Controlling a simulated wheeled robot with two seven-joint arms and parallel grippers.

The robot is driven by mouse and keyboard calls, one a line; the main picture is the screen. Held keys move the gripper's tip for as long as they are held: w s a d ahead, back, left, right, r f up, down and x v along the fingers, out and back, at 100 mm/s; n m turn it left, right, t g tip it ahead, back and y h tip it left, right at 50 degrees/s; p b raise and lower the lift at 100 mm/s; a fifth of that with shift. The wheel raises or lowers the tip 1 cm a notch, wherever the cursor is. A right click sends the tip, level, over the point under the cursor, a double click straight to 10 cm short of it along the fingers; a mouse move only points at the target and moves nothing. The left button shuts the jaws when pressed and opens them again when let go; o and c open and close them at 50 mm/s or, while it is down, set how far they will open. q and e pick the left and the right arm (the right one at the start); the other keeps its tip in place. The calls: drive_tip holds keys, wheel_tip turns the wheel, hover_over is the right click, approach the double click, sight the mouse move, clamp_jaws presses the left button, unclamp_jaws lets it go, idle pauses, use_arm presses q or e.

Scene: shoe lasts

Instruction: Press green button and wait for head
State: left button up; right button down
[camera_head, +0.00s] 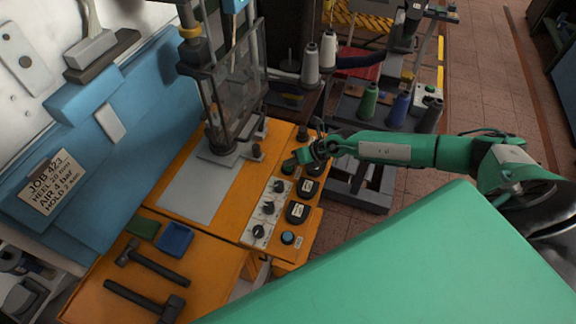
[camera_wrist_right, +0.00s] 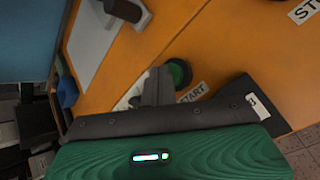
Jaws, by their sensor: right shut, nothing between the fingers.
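The green button (camera_head: 288,167) is on the orange machine's control panel, at its far end. In the right wrist view the green button (camera_wrist_right: 179,72) has a dark surround and a START label beside it. My right gripper (camera_head: 304,155) is shut and empty, with its fingertips close to the button. In the wrist view the shut fingertips (camera_wrist_right: 158,76) partly overlap the button's left side; I cannot tell whether they touch it. The press head, inside a clear-sided guard (camera_head: 228,95), stands over a grey plate (camera_head: 205,188). My left gripper is not in view.
Knobs (camera_head: 268,208) and labelled dark controls (camera_head: 297,212) line the panel, with a blue button (camera_head: 288,238) at the near end. Two hammers (camera_head: 150,262) and a blue tray (camera_head: 175,239) lie on the orange bench. Thread spools (camera_head: 328,50) stand behind my right arm.

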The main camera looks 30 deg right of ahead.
sight(291, 167)
drive_tip(key=shift+f, duration=0.3)
idle(0.5)
drive_tip(key=shift+r+p, duration=0.9)
drive_tip(key=shift+r, duration=0.05)
wheel_tip(291, 167, up, 5)
drive_tip(key=p, duration=0.5)
